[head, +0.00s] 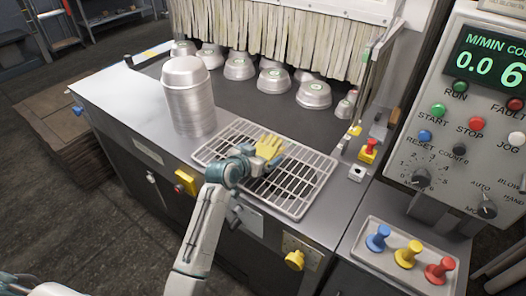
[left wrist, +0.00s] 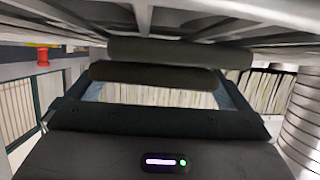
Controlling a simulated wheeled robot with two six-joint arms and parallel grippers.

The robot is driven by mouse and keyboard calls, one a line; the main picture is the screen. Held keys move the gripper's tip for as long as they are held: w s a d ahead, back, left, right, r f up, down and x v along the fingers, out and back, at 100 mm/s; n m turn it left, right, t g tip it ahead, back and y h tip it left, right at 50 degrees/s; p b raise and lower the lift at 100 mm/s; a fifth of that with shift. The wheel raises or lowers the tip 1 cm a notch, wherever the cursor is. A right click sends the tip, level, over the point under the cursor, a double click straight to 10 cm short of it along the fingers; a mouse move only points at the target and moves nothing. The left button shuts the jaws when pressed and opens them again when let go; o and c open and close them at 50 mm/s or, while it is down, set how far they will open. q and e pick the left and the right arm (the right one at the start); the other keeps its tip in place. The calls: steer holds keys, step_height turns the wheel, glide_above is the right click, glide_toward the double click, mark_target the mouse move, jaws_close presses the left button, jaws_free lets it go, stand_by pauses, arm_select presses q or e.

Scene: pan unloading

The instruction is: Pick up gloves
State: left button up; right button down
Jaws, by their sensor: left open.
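A yellow glove (head: 268,146) shows at the wire rack (head: 305,204) on the machine's metal top. Only one glove can be made out. My left gripper (head: 264,160) is open, low over the rack and right beside the glove; I cannot tell if it touches. The left wrist view is upside down, with the two dark fingers (left wrist: 172,62) apart and the rack bars (left wrist: 190,18) along the top edge. The glove cannot be made out there. My right gripper is not in view.
A tall stack of metal pans (head: 188,97) stands left of the rack. Several pans (head: 313,92) sit on the dark belt behind, under a strip curtain (head: 275,35). A red and yellow button (head: 368,150) and a control panel (head: 470,110) are at right.

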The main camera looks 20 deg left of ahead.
arm_select(q)
steer(key=shift+w+f, duration=0.2)
steer(key=shift+w, duration=0.15)
steer(key=shift+c, duration=0.4)
steer(key=c, duration=0.9)
steer(key=shift+r, duration=0.1)
steer(key=shift+c, duration=0.2)
